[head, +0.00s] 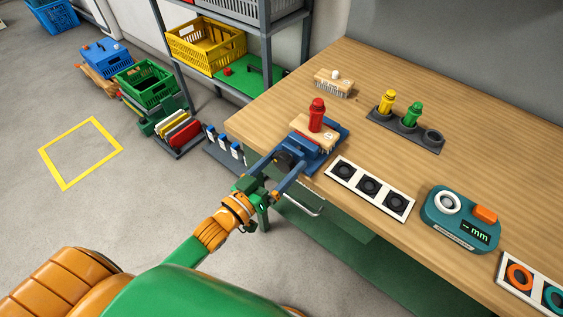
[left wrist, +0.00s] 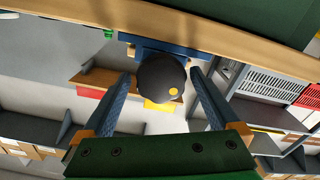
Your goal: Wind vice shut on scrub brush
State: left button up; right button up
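The blue vice (head: 327,151) is at the table's near left edge, its black round knob (head: 284,159) facing out. A pale wooden scrub brush (head: 303,137) lies in the vice; a red bottle-like piece (head: 317,115) stands upright on or just behind it. My left gripper (head: 281,166) reaches up to the knob with one finger on each side. In the left wrist view the knob (left wrist: 162,82), with a yellow dot, sits between the spread fingers (left wrist: 160,78), with gaps visible. The jaws' contact with the brush is hard to see. My right gripper is not in view.
Another brush (head: 333,82) lies behind. Yellow (head: 387,103) and green (head: 412,115) bottle-like pieces stand in a dark holder (head: 430,147). A black-and-white tray (head: 384,196) and a teal gauge (head: 452,230) lie right of the vice. A shelf (head: 260,75) stands left.

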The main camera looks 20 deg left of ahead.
pick_arm(q)
jog(key=c, duration=1.1)
jog(key=shift+c, duration=0.2)
jog(key=shift+m, duration=0.3)
jog(key=shift+r+m+p, duration=0.1)
jog(key=shift+m+p, duration=0.45)
jog(key=shift+m, duration=0.45)
jog(key=m+p, duration=0.1)
jog(key=m, duration=0.2)
jog(key=shift+m, duration=0.3)
jog(key=m, duration=0.3)
jog(key=shift+m+p, duration=0.3)
jog(key=shift+m, duration=1.7)
